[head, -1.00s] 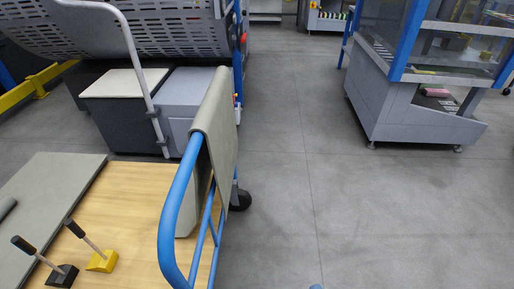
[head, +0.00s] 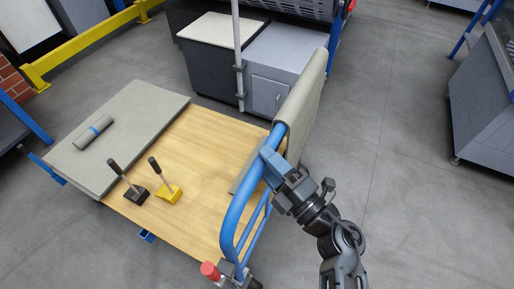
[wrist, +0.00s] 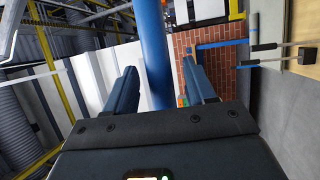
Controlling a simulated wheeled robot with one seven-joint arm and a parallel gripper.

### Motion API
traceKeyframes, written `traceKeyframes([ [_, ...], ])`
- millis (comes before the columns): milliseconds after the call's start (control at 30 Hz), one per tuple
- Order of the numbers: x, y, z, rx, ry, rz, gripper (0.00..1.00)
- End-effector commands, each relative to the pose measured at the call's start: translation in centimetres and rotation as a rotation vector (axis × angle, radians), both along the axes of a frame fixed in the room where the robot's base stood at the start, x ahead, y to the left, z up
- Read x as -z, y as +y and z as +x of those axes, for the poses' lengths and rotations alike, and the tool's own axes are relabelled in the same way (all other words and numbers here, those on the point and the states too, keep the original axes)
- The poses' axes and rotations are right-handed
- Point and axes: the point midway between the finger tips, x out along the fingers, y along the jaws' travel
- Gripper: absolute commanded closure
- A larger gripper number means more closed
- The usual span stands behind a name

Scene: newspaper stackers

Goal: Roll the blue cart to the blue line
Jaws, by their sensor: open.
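The blue cart has a wooden deck (head: 205,140) and a curved blue tube handle (head: 232,215) on its right side. A grey-green sheet (head: 305,95) hangs over the far part of the handle. My gripper (head: 268,157) reaches from the lower right to the handle tube. In the wrist view my gripper (wrist: 163,82) is open, with one finger on each side of the blue tube (wrist: 153,45). I cannot tell whether the fingers touch it. I cannot make out a blue line on the floor.
A grey-green board (head: 120,130) with a roll (head: 93,132) lies on the deck's left. A black lever block (head: 137,194) and a yellow one (head: 169,193) stand on the deck. A grey cabinet (head: 280,75) stands behind. Grey floor (head: 400,120) is clear to the right.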

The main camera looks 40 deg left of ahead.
Motion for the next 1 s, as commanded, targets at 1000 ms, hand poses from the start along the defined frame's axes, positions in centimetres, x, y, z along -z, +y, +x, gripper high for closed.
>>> traceKeyframes([
  [1000,-0.6,3.4,0.6,0.002,0.001,0.001,0.83],
])
